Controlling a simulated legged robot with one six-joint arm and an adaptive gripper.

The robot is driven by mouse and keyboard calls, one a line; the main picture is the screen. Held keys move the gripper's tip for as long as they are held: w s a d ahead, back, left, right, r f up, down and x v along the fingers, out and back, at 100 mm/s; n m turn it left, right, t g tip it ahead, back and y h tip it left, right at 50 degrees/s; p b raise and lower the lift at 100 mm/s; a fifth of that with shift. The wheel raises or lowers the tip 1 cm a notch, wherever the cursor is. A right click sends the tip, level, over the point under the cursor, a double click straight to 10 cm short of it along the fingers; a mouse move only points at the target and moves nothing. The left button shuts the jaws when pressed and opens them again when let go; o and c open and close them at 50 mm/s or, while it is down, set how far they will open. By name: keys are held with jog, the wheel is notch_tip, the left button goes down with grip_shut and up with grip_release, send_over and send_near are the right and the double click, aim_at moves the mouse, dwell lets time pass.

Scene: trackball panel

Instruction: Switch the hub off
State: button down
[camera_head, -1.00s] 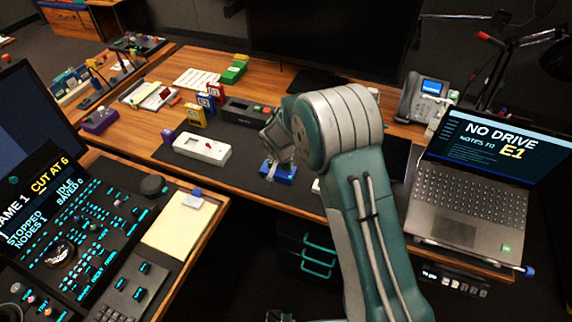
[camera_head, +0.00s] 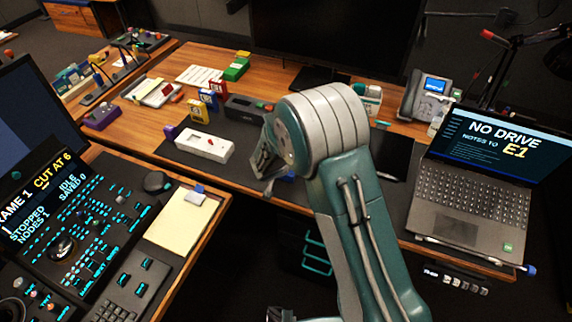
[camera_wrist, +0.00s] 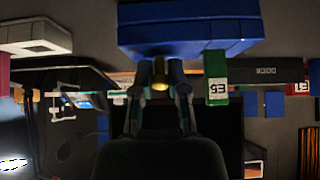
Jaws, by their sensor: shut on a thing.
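A blue box (camera_wrist: 185,28) fills the top middle of the wrist view. I cannot tell for sure whether it is the hub. In the head view only a sliver of blue (camera_head: 290,175) shows beside my arm; the rest is hidden. My gripper (camera_wrist: 160,78) is close to the box's edge, shut on a small brass-coloured piece (camera_wrist: 160,86). Whether that piece is fixed to the box is unclear. In the head view my gripper (camera_head: 266,182) is low over the dark mat's front part.
Several labelled upright blocks (camera_head: 207,99) and a dark long box (camera_head: 246,108) stand behind on the mat. The laptop (camera_head: 470,190) is at right and reads "NO DRIVE". A notepad (camera_head: 183,220) and control panel (camera_head: 75,235) are at front left.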

jog(key=shift+s+t, duration=0.1)
jog(key=shift+t, duration=0.2)
dwell(0.4)
jog(key=c, duration=0.6)
grip_release()
jog(key=v, duration=1.1)
jog(key=shift+s+a+r, duration=0.15)
jog(key=shift+s+a, duration=0.15)
jog(key=shift+r, duration=0.1)
